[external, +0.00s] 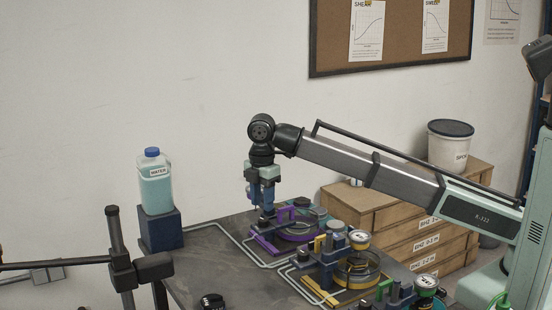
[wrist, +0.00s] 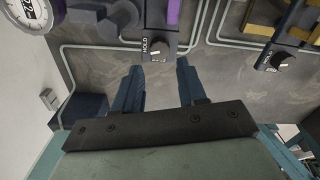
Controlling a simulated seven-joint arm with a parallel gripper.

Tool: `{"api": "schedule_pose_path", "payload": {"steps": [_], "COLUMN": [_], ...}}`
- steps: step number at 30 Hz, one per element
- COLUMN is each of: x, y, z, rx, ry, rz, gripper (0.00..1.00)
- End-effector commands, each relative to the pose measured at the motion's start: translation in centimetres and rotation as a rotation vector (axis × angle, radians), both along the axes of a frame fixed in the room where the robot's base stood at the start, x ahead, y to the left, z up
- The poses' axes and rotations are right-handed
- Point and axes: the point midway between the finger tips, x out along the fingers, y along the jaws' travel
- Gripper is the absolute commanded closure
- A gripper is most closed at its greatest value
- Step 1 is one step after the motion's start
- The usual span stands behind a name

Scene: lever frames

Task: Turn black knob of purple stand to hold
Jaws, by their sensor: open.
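The purple stand (external: 264,244) is at the far part of the table in the external view, with my gripper (external: 263,208) above its left side. In the wrist view a purple part of it (wrist: 174,11) shows at the top edge. Its black knob (wrist: 159,51) has a light pointer mark and sits on a dark panel with the word HOLD on its left side. My gripper (wrist: 160,88) is open and empty in the wrist view. The knob lies just beyond the gap between the fingertips, apart from them. The knob is hidden in the external view.
A yellow stand (external: 350,285) is nearer on the table; its own knob (wrist: 284,60) shows at the right in the wrist view. A water jug (external: 155,185) stands on a dark block at the left. Pale tubes run along the tabletop (external: 205,262).

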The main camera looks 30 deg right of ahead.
Motion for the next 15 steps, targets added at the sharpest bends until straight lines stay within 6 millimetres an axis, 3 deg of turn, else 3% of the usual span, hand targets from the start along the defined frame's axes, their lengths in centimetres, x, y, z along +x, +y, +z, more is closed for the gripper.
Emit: {"api": "schedule_pose_path", "payload": {"steps": [6, 15], "x": [0.1, 0.0], "y": [0.1, 0.1], "z": [4.5, 7.9], "rx": [0.001, 0.000], "ry": [-0.001, 0.000], "rz": [0.000, 0.000], "gripper": [0.59, 0.59]}}
